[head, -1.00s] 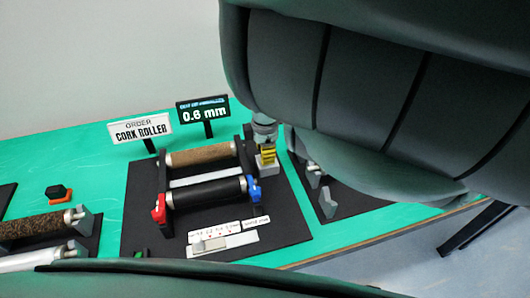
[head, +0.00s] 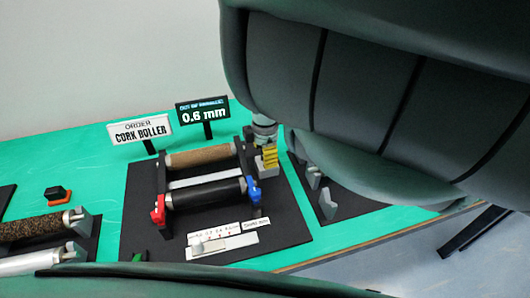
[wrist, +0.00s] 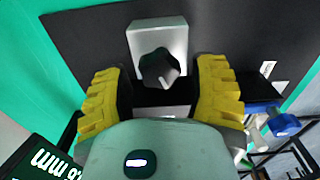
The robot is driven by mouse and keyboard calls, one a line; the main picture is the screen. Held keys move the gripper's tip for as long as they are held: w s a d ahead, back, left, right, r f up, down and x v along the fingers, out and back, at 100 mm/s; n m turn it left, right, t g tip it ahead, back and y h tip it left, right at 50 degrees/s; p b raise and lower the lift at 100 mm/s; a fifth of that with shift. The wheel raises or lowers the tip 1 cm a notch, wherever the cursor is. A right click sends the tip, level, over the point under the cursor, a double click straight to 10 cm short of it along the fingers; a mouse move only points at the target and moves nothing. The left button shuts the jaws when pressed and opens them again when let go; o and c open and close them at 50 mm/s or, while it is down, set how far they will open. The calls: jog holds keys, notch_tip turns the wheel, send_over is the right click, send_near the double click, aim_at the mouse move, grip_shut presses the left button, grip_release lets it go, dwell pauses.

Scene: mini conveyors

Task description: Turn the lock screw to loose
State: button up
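The lock screw appears to be the dark knob (wrist: 158,70) with a pale pointer mark, set on a light grey block (wrist: 158,33) in the wrist view. My gripper (wrist: 162,78) has its two yellow fingers apart, one on each side of the knob, with gaps between them and it. It is open and empty. In the head view my gripper (head: 269,157) is over the small grey block (head: 268,171) at the right of the roller stand, and the knob is hidden there. The knob's setting cannot be read.
The stand holds a cork roller (head: 200,155) and a black roller (head: 205,192), with a red lever (head: 158,211) and a blue lever (head: 253,193). A display (head: 203,113) reads 0.6 mm beside an order sign (head: 140,131). A slider scale (head: 222,244) lies in front.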

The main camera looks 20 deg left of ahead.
jog(key=shift+o, duration=0.7)
jog(key=shift+r, duration=0.15)
notch_tip(320, 180, up, 4)
jog(key=shift+w+r, duration=0.15)
jog(key=shift+r, duration=1.45)
